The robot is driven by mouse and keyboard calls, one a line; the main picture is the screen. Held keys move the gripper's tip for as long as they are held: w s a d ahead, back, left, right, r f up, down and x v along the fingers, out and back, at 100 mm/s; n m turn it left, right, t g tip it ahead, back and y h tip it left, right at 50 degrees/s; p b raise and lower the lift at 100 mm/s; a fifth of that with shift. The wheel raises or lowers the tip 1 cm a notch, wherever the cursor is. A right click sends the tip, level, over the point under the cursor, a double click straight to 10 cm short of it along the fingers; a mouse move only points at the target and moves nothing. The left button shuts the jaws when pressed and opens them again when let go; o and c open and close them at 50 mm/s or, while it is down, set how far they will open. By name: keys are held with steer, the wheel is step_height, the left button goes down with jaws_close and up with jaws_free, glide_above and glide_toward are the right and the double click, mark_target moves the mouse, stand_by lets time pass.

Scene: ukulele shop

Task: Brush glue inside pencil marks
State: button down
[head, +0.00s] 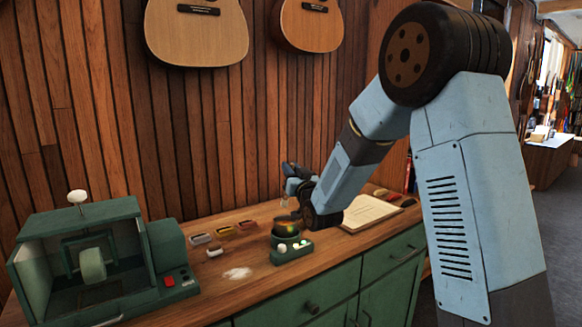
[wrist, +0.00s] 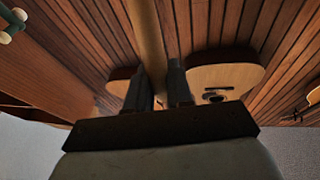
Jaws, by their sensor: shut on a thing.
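My gripper (head: 289,187) is above the workbench, over a small green unit with a dark pot (head: 284,230) in it. In the wrist view my gripper (wrist: 158,88) is shut on a light wooden handle (wrist: 147,35), which looks like the brush's. The handle runs up out of the picture between the fingers. The brush's bristles cannot be made out, and I cannot tell whether they touch the pot. A pale flat panel (head: 366,212) lies on the bench to the right, partly behind my arm. No pencil marks can be made out on it.
A green machine with a wheel (head: 92,266) stands at the bench's left. Guitars (head: 197,30) hang on the wooden wall.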

step_height(320, 180, down, 8)
steer(key=shift+f, duration=0.15)
stand_by(0.7)
steer(key=shift+d, duration=0.1)
stand_by(0.5)
steer(key=shift+r, duration=4)
steer(key=shift+r, duration=2)
